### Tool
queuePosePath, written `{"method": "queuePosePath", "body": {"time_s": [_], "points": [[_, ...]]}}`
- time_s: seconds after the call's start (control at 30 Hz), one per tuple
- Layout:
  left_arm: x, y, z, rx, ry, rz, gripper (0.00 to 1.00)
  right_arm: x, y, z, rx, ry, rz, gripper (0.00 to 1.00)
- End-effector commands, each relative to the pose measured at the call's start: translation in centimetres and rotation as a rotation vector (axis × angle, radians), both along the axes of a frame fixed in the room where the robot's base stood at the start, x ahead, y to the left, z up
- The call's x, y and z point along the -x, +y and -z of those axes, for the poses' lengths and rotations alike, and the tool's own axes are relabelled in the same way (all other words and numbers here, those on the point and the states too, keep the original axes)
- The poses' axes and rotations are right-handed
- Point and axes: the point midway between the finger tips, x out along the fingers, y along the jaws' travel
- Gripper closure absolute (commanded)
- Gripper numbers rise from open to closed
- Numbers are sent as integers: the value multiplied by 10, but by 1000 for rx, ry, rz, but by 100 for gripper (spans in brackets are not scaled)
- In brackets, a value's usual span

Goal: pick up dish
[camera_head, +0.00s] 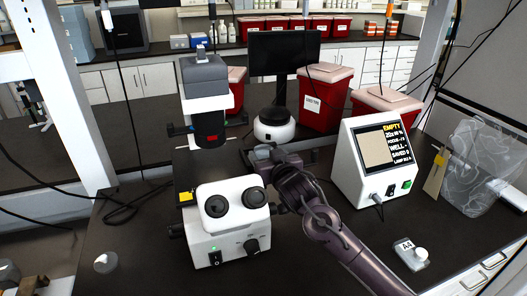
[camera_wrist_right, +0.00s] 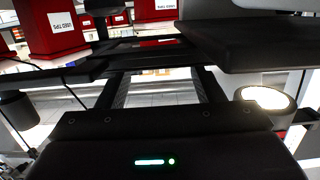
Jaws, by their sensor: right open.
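I cannot make out a dish for certain in either view. The microscope (camera_head: 226,222), white with a dark grey upper head, stands in the middle of the bench. My right gripper (camera_head: 264,157) is just right of the microscope, at about the level of its stage. In the right wrist view my right gripper (camera_wrist_right: 163,78) has its two fingers apart, with nothing visible between them. A dark flat plate (camera_wrist_right: 130,58) lies beyond the fingertips there, and a dark overhanging part covers the upper right. My left gripper is not in view.
Right of my right arm stands a white monitor box (camera_head: 372,160) reading EMPTY. A labelled block with a knob (camera_head: 410,254) lies nearer. Red bins (camera_head: 320,103), a black screen (camera_head: 285,50) and a round white device (camera_head: 273,127) stand behind. A bright disc (camera_wrist_right: 265,97) is beside the right finger.

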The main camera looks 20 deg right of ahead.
Motion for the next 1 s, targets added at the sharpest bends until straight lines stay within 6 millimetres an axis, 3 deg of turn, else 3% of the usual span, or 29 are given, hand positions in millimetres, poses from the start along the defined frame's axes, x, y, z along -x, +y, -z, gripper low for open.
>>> {"method": "queuePosePath", "body": {"time_s": [0.1,0.3,0.6,0.83,1.0], "points": [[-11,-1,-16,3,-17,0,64,-17,-2,1,-1,1,1,39],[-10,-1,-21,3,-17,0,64,-37,-1,7,-1,-1,0,39],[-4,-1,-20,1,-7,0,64,-40,-1,10,0,0,0,39],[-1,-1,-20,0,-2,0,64,-40,-1,10,0,0,0,69],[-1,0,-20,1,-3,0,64,-40,-1,10,0,0,0,72]]}}
